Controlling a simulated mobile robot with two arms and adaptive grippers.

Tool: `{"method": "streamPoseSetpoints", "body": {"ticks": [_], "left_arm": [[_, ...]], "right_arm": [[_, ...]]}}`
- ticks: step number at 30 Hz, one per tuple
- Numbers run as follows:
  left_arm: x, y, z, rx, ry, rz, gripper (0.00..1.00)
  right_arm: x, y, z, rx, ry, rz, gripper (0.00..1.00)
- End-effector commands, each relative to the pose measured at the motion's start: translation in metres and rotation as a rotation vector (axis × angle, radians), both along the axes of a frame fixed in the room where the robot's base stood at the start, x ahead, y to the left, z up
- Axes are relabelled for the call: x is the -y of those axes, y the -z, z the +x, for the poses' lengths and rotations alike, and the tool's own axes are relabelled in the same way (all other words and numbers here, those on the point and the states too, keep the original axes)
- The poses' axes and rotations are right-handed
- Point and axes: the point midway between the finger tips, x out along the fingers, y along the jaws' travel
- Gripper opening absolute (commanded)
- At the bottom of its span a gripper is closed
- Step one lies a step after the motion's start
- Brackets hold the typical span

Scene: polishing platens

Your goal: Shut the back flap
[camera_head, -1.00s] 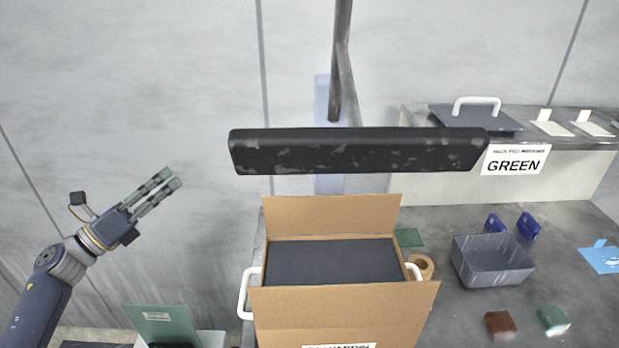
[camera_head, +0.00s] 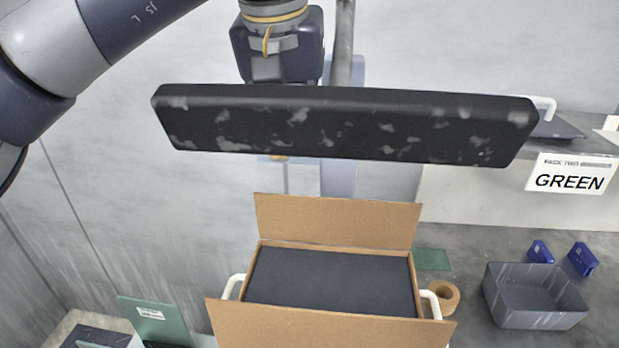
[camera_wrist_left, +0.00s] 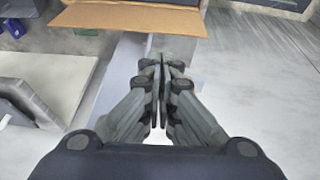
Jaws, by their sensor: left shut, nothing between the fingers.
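The cardboard box has its back flap (camera_head: 335,220) standing up and tilted back, open. The front flap (camera_head: 320,326) is folded outward toward me. A dark flat slab (camera_head: 330,283) lies in the box opening. In the head view my left arm reaches over from the upper left, with its wrist above and behind the black bar; the bar hides the fingers. In the left wrist view my left gripper (camera_wrist_left: 160,64) is shut and empty, with a cardboard flap (camera_wrist_left: 130,17) ahead of the fingertips, apart from them. My right gripper is not in view.
A black scuffed bar (camera_head: 345,125) hangs across the view above the box. White handles (camera_head: 432,303) stick out at the box's sides. On the right are a tape roll (camera_head: 441,297), a grey bin (camera_head: 535,297) and blue pieces (camera_head: 581,260). A green panel (camera_head: 155,322) stands at lower left.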

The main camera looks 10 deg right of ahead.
Motion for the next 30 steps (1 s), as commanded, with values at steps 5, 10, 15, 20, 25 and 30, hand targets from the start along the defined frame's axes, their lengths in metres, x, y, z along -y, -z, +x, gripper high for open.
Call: {"method": "streamPoseSetpoints", "body": {"ticks": [5, 10, 15, 20, 25, 30], "left_arm": [[-0.002, 0.006, 0.003, 0.028, 0.003, 0.038, 0.00], [0.001, 0.033, 0.013, 0.024, 0.005, 0.036, 0.00], [0.004, 0.062, 0.023, 0.023, 0.005, 0.034, 0.00], [0.006, 0.081, 0.031, 0.024, 0.005, 0.033, 0.00], [0.007, 0.089, 0.034, 0.025, 0.005, 0.033, 0.00], [0.008, 0.090, 0.034, 0.026, 0.005, 0.031, 0.00]], "right_arm": [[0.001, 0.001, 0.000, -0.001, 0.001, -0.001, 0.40], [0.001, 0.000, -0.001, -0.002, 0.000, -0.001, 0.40], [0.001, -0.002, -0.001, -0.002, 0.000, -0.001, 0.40], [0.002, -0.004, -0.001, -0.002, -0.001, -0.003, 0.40], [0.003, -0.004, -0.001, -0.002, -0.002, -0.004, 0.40], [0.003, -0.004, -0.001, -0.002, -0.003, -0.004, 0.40]]}}
